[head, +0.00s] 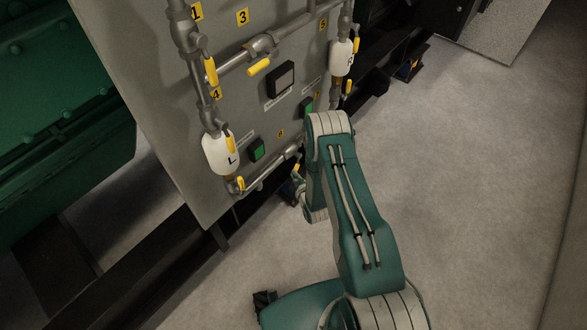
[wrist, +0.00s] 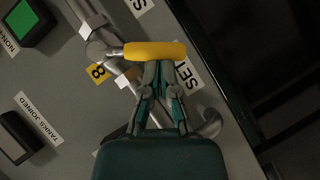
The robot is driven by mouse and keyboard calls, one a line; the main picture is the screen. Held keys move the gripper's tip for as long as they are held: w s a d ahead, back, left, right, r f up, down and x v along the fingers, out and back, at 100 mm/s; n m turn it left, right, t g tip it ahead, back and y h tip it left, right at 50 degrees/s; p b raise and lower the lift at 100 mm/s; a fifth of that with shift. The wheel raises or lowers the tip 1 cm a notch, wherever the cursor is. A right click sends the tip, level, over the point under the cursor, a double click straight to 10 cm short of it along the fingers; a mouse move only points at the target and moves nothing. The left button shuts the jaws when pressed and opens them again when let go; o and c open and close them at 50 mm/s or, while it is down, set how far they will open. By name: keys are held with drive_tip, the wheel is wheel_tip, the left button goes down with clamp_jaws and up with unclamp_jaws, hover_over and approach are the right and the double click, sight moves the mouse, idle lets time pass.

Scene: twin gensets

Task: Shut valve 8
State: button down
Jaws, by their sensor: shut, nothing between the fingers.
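In the wrist view, the yellow lever of valve 8 (wrist: 155,51) runs level across the picture from a valve body (wrist: 103,50) on a grey pipe. The pipe runs diagonally, so the lever stands at an angle to it. A yellow tag marked 8 (wrist: 97,73) is just below left. My gripper (wrist: 158,68) is shut and empty, its tips right at the lever's lower edge; whether they touch it I cannot tell. In the head view my forearm reaches the panel's lower right; the gripper and valve 8 cannot be made out there.
The grey panel (head: 170,130) carries other yellow-levered valves (head: 211,71), white bottles marked L (head: 219,152) and R (head: 341,57), and green buttons (head: 257,150). A dark rail (head: 130,270) runs along its foot. The floor on the right (head: 480,180) is clear.

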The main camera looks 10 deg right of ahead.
drive_tip(key=d+f+n+t, duration=0.1)
drive_tip(key=w+d+f+n+t+h, duration=0.1)
drive_tip(key=n, duration=0.1)
drive_tip(key=shift+w+f+n+t, duration=0.15)
drive_tip(key=shift+w+n+t, duration=0.15)
drive_tip(key=shift+t, duration=0.1)
drive_tip(key=shift+d+f, duration=0.1)
drive_tip(key=shift+d, duration=0.05)
idle(0.3)
idle(0.4)
